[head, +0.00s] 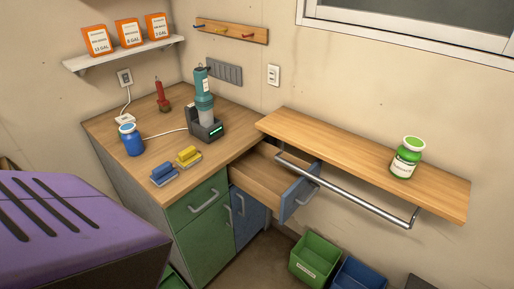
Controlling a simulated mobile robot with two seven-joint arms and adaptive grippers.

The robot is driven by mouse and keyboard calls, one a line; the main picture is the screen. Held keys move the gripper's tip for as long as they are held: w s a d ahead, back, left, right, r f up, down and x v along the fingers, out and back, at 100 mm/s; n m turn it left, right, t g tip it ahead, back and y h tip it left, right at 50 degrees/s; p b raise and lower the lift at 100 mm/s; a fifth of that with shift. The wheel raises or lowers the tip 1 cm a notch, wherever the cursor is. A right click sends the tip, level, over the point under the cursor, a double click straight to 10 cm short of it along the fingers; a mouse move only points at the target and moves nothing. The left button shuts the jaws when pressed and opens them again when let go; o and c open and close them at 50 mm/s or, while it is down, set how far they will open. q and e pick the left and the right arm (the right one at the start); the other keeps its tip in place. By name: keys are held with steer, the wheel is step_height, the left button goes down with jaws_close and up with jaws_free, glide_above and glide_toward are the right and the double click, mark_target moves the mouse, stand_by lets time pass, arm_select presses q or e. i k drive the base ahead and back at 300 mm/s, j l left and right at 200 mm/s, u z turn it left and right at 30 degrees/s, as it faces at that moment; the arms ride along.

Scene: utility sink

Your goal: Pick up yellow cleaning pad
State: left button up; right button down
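The yellow cleaning pad (188,154) lies on the wooden countertop near its front edge, in the middle of the head view. It looks like a small yellow block on a thin greyish base. A similar blue pad (163,171) lies just left of it and nearer the front edge, a small gap apart. Neither of my grippers is in view, and nothing touches the yellow pad.
A teal device (204,92) in a dark dock stands behind the yellow pad; a blue jar (131,140) is to the left. An open drawer (272,179) juts out at right, below a wooden shelf (335,152). A large purple slotted body (90,225) fills the lower left.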

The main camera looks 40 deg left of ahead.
mark_target(187, 158)
steer(key=u, duration=1.85)
